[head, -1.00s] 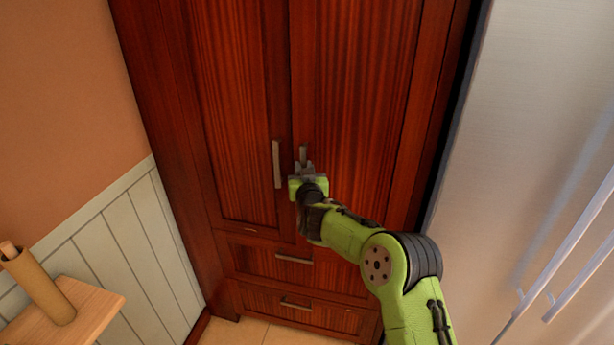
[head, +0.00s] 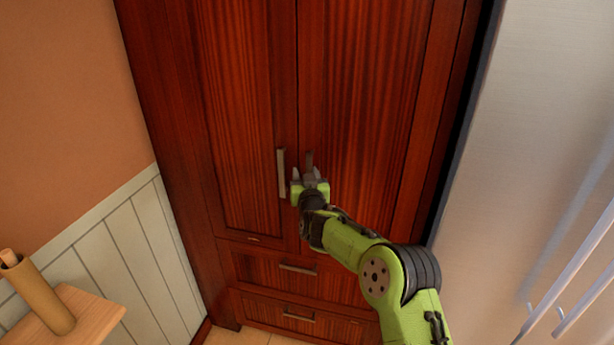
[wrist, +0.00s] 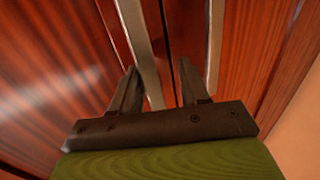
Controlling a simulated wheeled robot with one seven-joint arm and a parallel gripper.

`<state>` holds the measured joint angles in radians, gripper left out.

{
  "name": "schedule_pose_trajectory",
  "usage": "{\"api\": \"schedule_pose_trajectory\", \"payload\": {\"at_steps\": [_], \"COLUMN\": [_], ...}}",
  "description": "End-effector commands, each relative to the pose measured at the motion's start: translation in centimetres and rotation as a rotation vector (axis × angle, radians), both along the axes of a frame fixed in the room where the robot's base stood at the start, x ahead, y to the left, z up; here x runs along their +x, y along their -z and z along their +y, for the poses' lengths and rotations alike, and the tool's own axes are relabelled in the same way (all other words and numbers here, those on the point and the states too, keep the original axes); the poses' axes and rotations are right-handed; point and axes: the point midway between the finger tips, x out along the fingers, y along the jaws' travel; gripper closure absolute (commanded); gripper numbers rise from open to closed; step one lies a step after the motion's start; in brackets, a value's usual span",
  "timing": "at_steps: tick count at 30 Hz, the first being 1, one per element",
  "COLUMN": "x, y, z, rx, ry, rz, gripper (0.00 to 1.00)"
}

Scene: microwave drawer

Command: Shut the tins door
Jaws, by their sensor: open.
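The tall red-brown wooden cabinet has a left door (head: 235,100) and a right door (head: 365,100); no label shows which is the tins door. Both look closed or nearly closed, with a narrow seam between them. The left door's handle (head: 281,173) is a vertical metal bar. The right door's handle (head: 309,159) is partly hidden behind my gripper (head: 306,175). In the wrist view, one handle (wrist: 139,40) runs up between the fingers (wrist: 157,85), and the other handle (wrist: 214,45) lies to the right. Contact cannot be told.
Two drawers (head: 275,275) sit below the doors. A grey metal fridge (head: 540,130) stands close on the right. A wooden ledge (head: 95,312) with a cardboard roll (head: 40,298) is at lower left by the panelled wall (head: 125,250).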

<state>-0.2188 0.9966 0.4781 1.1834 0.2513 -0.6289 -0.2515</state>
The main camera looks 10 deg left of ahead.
Motion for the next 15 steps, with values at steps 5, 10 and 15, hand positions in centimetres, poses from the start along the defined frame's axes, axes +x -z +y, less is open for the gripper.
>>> {"api": "schedule_pose_trajectory", "payload": {"at_steps": [5, 10, 15], "x": [0.1, -1.0, -4.2], "y": [0.1, 0.2, 0.2], "z": [-0.2, -0.5, -1.3], "rx": [-0.002, -0.006, -0.006], "ry": [0.003, 0.004, 0.003], "rz": [0.001, 0.003, 0.003], "gripper": [0.55, 0.55, 0.55]}}
